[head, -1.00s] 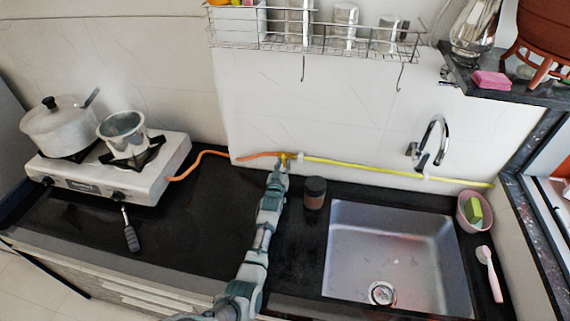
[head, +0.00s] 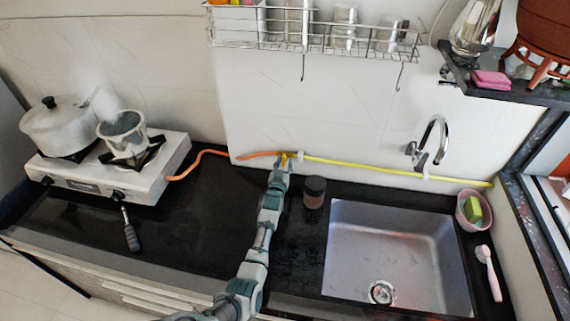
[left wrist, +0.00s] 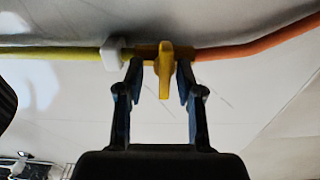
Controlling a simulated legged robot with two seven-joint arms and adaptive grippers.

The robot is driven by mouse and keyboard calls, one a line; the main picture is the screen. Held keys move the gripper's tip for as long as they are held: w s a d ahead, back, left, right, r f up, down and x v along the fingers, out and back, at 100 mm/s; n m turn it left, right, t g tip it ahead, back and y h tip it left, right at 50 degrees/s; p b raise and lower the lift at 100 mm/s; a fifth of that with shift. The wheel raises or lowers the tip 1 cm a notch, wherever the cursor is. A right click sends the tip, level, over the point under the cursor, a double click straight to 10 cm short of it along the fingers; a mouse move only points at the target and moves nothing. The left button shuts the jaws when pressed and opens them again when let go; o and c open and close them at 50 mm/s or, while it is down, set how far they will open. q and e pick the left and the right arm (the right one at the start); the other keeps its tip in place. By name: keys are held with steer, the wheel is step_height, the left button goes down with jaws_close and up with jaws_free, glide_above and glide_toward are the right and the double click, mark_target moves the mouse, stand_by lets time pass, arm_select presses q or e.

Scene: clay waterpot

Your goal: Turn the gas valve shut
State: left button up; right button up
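The yellow gas valve (head: 285,156) sits on the wall, joining the orange hose (head: 205,154) on the left to the yellow pipe (head: 370,168) on the right. In the left wrist view its yellow handle (left wrist: 166,70) appears crosswise to the pipe line. My left gripper (head: 282,165) is at the valve. In the left wrist view, my left gripper's fingers (left wrist: 160,75) stand on either side of the handle, with visible gaps, so it is open around the handle. The gripper partly hides the valve in the head view. My right gripper is not in view.
A white stove (head: 110,175) with a lidded pot (head: 62,128) and a small open pot (head: 123,133) stands left. A dark jar (head: 314,192) is close right of my left arm, beside the sink (head: 400,245). A wire rack (head: 310,40) hangs above. The counter left of my arm is mostly clear.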

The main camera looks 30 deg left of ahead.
arm_select(q)
steer(key=shift+f, duration=0.1)
steer(key=shift+s+d, duration=0.1)
steer(key=shift+s, duration=0.1)
steer(key=v, duration=1.1)
steer(key=shift+s+d, duration=0.2)
steer(key=shift+d, duration=0.05)
